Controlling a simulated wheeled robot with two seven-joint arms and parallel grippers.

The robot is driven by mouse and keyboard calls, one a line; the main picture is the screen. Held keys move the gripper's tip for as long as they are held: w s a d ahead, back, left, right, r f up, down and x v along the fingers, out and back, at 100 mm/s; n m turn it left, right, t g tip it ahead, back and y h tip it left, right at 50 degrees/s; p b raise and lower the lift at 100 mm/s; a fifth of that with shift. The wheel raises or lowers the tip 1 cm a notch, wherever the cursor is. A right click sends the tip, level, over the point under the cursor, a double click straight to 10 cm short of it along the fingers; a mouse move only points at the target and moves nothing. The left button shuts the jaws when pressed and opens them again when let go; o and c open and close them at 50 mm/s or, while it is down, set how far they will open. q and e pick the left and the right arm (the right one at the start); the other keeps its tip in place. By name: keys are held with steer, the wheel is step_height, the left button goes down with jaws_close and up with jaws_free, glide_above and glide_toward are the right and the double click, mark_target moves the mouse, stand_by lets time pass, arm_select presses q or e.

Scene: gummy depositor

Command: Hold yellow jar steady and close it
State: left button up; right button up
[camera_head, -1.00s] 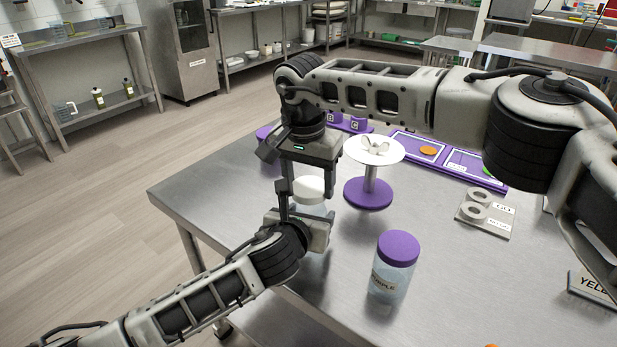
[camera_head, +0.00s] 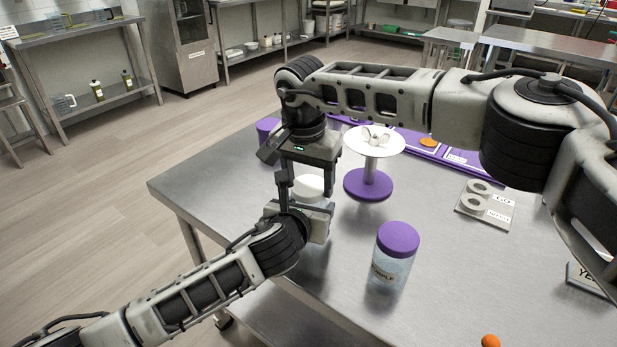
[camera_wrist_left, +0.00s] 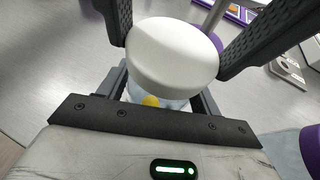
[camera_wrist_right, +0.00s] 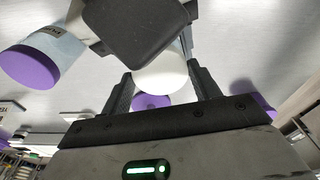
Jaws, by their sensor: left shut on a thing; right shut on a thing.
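A clear jar with a white lid (camera_head: 308,187) stands near the left part of the steel table, partly hidden by my grippers. In the left wrist view the white lid (camera_wrist_left: 170,55) sits over the clear body, and a yellow piece (camera_wrist_left: 151,101) shows low inside. My left gripper (camera_head: 308,207) is shut around the jar body from the near side. My right gripper (camera_head: 306,188) reaches down from above and is shut on the lid, which also shows between its fingers in the right wrist view (camera_wrist_right: 162,78). Whether the lid is fully seated cannot be told.
A purple-lidded jar (camera_head: 392,258) stands to the right on the table (camera_head: 450,270). A white-topped stand with a purple base (camera_head: 368,184) is just behind. A grey plate with rings (camera_head: 484,207) and an orange ball (camera_head: 490,341) lie further right.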

steer(key=shift+f, duration=0.55)
arm_select(q)
steer(key=c, duration=0.5)
arm_select(e)
steer(key=m, duration=0.6)
steer(key=shift+w+a+h, duration=0.1)
steer(key=shift+h, duration=0.2)
steer(key=shift+m, duration=0.3)
steer(key=o, duration=0.9)
steer(key=shift+r, duration=2.25)
